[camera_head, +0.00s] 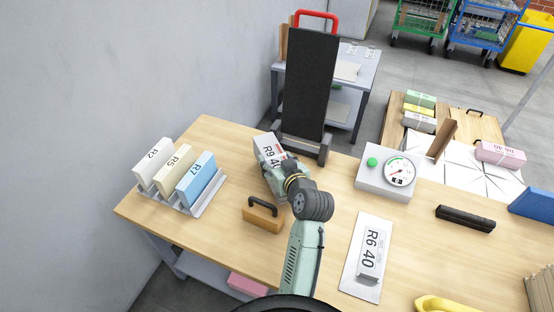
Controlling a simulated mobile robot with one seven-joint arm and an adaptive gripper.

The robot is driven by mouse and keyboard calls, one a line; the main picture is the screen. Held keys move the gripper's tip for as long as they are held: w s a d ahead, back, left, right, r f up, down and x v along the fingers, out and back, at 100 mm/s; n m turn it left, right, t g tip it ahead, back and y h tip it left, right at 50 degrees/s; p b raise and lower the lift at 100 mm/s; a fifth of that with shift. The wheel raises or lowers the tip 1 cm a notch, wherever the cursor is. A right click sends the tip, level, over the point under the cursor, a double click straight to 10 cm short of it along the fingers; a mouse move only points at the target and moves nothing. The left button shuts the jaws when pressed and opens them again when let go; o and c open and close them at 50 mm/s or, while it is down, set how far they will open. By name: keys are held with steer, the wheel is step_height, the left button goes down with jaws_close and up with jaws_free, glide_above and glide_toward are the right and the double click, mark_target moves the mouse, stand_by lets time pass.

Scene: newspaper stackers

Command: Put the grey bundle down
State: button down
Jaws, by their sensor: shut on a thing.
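A grey bundle (266,146) labelled "R9 4…" is in my gripper (280,168), in front of the black upright hand truck at the back of the wooden table. My gripper is shut on it, and the fingers and wrist cover its near right part. I cannot tell whether its underside touches the table.
A rack (196,207) at left holds upright slabs marked R2, R5 and R7. A wooden block with a handle (263,215) stands close by my arm. A dial scale (385,180), a plate marked R6 40 (354,277) and a black bar (465,218) lie to the right.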

step_height(320, 180, down, 3)
steer(key=shift+f+b, duration=0.1)
steer(key=shift+b, duration=0.95)
steer(key=c, duration=0.6)
jaws_free()
steer(key=shift+f, duration=0.1)
steer(key=shift+o, duration=0.2)
steer(key=shift+r, duration=0.2)
steer(key=b+v, duration=0.1)
steer(key=v, duration=1.1)
steer(key=shift+f, duration=0.1)
